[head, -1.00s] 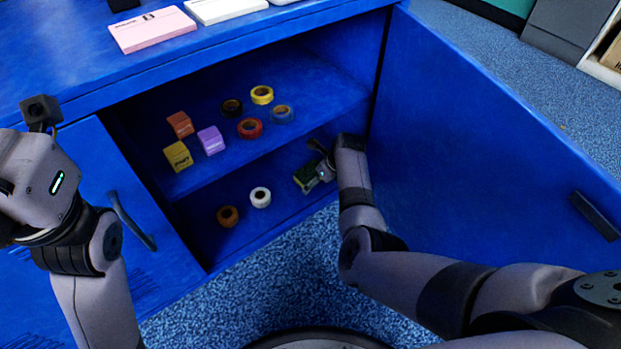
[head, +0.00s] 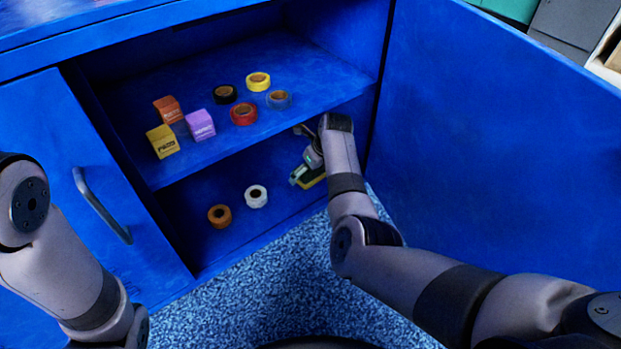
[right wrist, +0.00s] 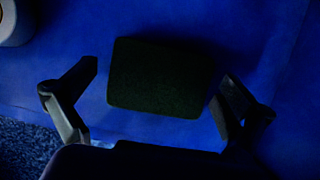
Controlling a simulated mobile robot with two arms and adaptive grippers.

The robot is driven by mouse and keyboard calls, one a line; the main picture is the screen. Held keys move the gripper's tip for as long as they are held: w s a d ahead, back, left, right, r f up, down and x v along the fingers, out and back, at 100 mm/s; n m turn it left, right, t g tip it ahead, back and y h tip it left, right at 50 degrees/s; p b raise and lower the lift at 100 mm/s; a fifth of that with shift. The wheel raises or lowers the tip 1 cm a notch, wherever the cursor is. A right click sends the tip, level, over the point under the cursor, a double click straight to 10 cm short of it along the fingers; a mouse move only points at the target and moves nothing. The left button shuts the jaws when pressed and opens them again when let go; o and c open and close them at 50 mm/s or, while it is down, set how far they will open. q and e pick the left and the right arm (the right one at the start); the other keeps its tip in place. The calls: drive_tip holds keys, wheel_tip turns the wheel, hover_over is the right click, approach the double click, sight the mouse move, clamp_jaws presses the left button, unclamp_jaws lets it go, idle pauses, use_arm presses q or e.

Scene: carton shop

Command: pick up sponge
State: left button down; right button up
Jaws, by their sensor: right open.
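The sponge (head: 314,181), with a yellow edge showing, lies on the lower level of the open blue cabinet, at its right end. It is partly hidden by my right gripper (head: 303,172). In the right wrist view the sponge (right wrist: 160,77) is a dark green block lying flat. My right gripper (right wrist: 152,100) is open there, with one finger on each side of the sponge and a gap visible on both sides. My left arm shows at the left edge of the head view, but its gripper is out of view.
An orange roll (head: 219,216) and a white roll (head: 256,196) stand left of the sponge. The shelf (head: 290,65) above holds several tape rolls and small boxes. The open door (head: 490,130) bounds the right side; the closed door (head: 80,150) has a handle.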

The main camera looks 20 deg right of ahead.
drive_tip(key=c, duration=0.7)
drive_tip(key=shift+c, duration=0.2)
drive_tip(key=shift+r, duration=0.1)
